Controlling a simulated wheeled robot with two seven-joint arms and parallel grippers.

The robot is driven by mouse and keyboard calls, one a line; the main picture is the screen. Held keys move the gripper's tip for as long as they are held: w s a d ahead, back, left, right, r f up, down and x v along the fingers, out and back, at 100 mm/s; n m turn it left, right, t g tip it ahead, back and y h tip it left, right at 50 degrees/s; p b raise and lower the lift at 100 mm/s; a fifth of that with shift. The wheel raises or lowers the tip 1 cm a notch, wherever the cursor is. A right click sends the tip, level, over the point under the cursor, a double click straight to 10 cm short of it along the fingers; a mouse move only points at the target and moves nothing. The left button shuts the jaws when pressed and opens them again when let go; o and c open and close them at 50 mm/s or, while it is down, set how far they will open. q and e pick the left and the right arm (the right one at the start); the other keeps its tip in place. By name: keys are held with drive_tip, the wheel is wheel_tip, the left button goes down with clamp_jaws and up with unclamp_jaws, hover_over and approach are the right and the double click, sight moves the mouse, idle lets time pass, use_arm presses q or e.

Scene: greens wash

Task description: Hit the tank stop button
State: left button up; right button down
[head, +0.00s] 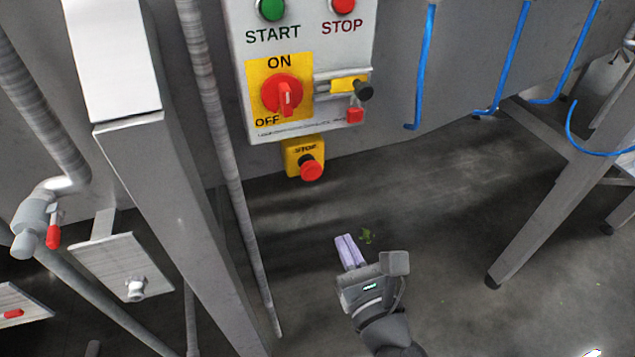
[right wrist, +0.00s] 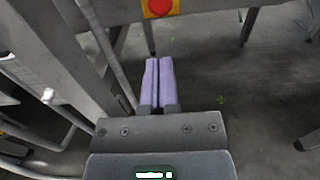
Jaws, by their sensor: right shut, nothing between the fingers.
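A control panel (head: 300,95) hangs on the tank wall in the head view. It has a green START button (head: 271,9), a red STOP button (head: 343,5) and a red ON/OFF rotary switch (head: 283,95) on a yellow plate. Below the panel is a yellow box marked STOP (head: 298,148) with a red mushroom button (head: 312,170). This red button also shows at the top of the right wrist view (right wrist: 158,7). My right gripper (head: 350,241) is shut and empty, below and right of the mushroom button, apart from it. My left gripper is not in view.
A padlock-like red piece (head: 355,112) and a black knob (head: 364,91) stick out at the panel's right. Blue hooks (head: 425,70) hang further right. A grey post (head: 180,210) and a thin pipe (head: 226,150) stand left. A green scrap (head: 366,236) lies on the floor.

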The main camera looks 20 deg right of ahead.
drive_tip(key=p, duration=0.1)
approach(313, 176)
drive_tip(key=w, duration=0.6)
drive_tip(key=shift+w+a, duration=0.1)
drive_tip(key=shift+w, duration=0.6)
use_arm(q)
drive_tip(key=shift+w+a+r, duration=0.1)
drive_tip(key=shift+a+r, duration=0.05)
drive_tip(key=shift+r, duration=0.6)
